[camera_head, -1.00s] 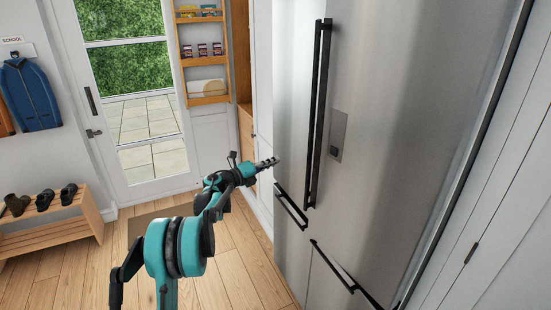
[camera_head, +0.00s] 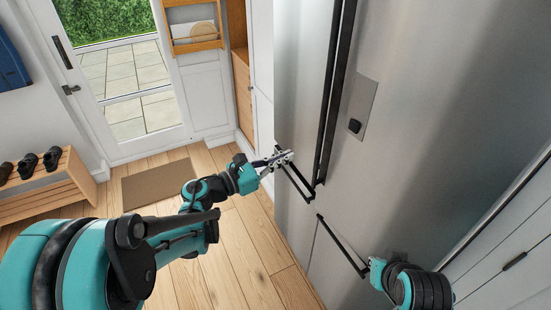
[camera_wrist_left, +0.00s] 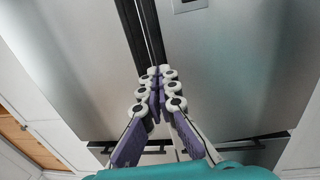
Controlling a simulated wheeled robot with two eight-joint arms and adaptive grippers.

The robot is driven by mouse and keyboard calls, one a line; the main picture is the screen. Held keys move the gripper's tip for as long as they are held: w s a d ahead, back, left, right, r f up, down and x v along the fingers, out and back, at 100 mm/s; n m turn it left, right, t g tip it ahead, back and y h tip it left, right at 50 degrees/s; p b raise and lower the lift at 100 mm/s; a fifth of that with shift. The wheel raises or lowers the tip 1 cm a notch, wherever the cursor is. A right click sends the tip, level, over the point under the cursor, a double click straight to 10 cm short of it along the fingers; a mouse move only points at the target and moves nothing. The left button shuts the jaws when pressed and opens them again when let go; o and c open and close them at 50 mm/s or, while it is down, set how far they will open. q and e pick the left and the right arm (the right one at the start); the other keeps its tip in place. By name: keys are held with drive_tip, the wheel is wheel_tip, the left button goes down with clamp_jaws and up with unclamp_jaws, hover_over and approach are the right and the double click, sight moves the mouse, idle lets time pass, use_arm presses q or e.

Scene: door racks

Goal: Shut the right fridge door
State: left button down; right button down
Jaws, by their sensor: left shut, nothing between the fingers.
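The right fridge door (camera_head: 440,110) is a tall brushed-steel panel with a small dark dispenser plate. It looks about flush with the left fridge door (camera_head: 297,80), though I cannot tell if a small gap remains. Two long black upright handles (camera_head: 332,100) stand side by side where the doors meet. My left gripper (camera_head: 288,157) is shut and empty, in front of the fridge near the handles' lower ends. In the left wrist view its fingers (camera_wrist_left: 157,85) point at the dark strip between the doors. Part of my right arm (camera_head: 405,285) shows at lower right; its fingers are not visible.
Lower drawers with black handles (camera_head: 342,245) sit below the doors. White cabinets (camera_head: 515,255) stand to the right. A brown mat (camera_head: 160,183), a shoe bench (camera_head: 70,180) and a glass door are at left. The wooden floor before the fridge is clear.

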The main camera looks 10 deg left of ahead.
sight(323, 136)
use_arm(q)
drive_tip(key=b+x, duration=0.1)
drive_tip(key=x, duration=0.8)
drive_tip(key=shift+w+d, duration=0.1)
drive_tip(key=shift+w, duration=0.15)
drive_tip(key=shift+m+g+h, duration=0.4)
drive_tip(key=shift+g, duration=0.1)
drive_tip(key=w+d, duration=0.1)
drive_tip(key=w, duration=0.1)
drive_tip(key=w+d, duration=0.2)
drive_tip(key=shift+w+d+r+b, duration=0.15)
drive_tip(key=shift+w+b, duration=0.05)
drive_tip(key=shift+b, duration=0.2)
